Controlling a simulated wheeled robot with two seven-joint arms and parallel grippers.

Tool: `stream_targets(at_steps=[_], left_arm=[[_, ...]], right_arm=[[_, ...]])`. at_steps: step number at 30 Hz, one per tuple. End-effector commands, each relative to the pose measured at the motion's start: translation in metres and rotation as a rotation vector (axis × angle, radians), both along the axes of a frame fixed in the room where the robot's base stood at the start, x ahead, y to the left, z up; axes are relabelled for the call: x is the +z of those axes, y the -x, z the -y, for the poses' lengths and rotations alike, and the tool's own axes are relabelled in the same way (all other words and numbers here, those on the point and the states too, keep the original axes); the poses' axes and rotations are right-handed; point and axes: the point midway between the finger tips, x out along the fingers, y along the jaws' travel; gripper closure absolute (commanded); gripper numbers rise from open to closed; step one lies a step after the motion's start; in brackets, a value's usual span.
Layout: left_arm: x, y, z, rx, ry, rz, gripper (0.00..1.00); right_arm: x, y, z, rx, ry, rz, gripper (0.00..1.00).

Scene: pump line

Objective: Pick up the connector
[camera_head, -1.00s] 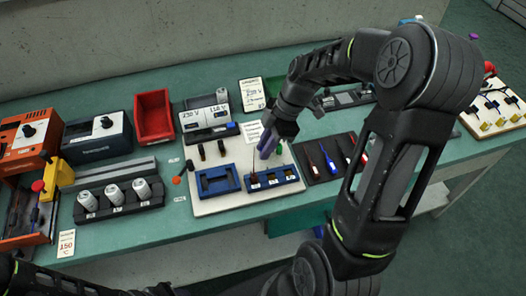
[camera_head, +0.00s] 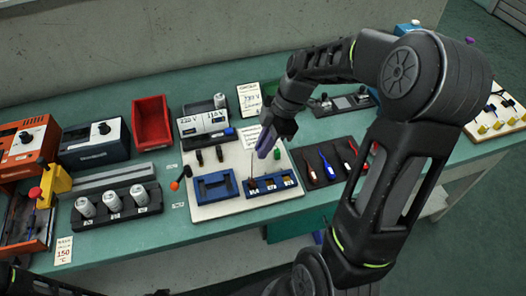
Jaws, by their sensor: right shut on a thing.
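My right gripper (camera_head: 266,147), with purple fingertips, is above the right part of the white board (camera_head: 222,207). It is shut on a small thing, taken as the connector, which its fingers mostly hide. A thin dark line, like a lead, runs down beside the fingertips toward the blue slotted holder (camera_head: 271,190). I cannot tell whether its lower end touches the holder. Two black pieces stand on the board, one (camera_head: 199,157) left of the other (camera_head: 220,153). My left gripper is out of view.
A blue frame (camera_head: 217,195) lies left of the holder. A dark tray (camera_head: 341,178) with red and blue tools lies to the right, partly behind my right arm. Grey cans (camera_head: 112,199), a red bin (camera_head: 151,122) and orange equipment (camera_head: 25,145) stand to the left.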

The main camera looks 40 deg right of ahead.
Motion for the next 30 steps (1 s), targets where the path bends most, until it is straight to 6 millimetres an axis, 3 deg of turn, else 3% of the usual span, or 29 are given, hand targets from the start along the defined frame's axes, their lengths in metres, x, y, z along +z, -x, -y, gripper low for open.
stream_targets(at_steps=[6, 12, 30], left_arm=[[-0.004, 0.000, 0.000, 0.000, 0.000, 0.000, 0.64], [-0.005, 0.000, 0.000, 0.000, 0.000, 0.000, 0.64], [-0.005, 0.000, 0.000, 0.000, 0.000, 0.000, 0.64]], right_arm=[[0.043, -0.001, 0.000, 0.002, 0.003, 0.005, 1.00], [0.071, 0.000, 0.000, 0.000, 0.001, 0.002, 1.00], [0.076, 0.000, 0.000, 0.000, 0.000, 0.000, 1.00]])
